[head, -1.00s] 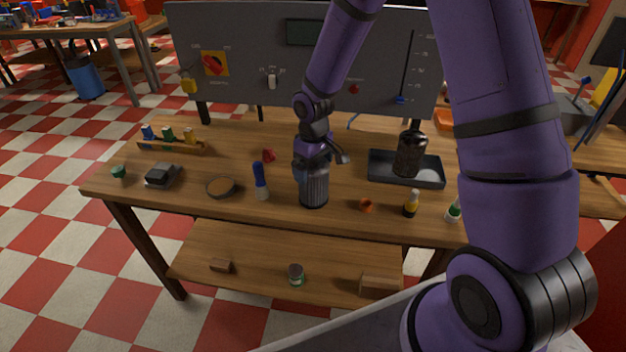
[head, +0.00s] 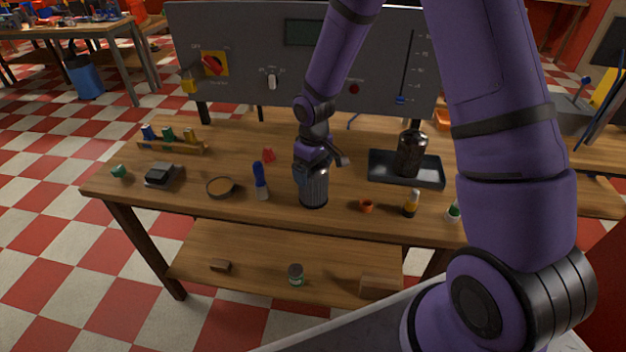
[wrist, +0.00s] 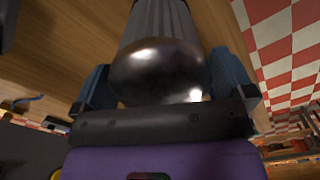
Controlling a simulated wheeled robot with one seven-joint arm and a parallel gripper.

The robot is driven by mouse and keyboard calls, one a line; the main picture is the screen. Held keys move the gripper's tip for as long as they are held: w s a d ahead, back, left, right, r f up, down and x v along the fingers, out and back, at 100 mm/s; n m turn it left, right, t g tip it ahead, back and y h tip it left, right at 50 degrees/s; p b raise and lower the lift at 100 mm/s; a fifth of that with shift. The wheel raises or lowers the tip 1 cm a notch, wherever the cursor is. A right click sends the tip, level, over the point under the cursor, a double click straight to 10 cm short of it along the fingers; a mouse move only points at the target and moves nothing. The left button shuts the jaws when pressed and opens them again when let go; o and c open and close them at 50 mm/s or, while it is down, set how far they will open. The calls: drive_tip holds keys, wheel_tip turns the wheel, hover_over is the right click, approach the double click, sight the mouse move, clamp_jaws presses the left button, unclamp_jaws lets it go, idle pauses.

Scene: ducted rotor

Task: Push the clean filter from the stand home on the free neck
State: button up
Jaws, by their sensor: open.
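A grey ribbed cylinder, apparently the filter (head: 314,190), stands upright near the bench's front edge. In the wrist view, the filter (wrist: 158,20) has a dark, shiny rounded end facing my palm. My gripper (head: 313,166) is right above it, pointing down. In the wrist view, my gripper (wrist: 163,68) is open, with one blue finger on each side of the rounded end. I cannot tell whether the fingers touch it. What is under the filter, stand or neck, is hidden. I cannot make out a free neck. A dark cylinder (head: 411,152) stands upright in the black tray (head: 378,174).
A blue-topped bottle (head: 260,182) stands close left of the filter, with a round dish (head: 221,187) beyond. An orange ring (head: 366,206) and a small yellow-and-black bottle (head: 411,204) are to the right. A grey control panel (head: 255,60) rises behind the bench.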

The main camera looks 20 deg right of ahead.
drive_tip(key=c, duration=0.6)
drive_tip(key=shift+r, duration=0.75)
drive_tip(key=shift+r, duration=2.25)
drive_tip(key=shift+s, duration=0.1)
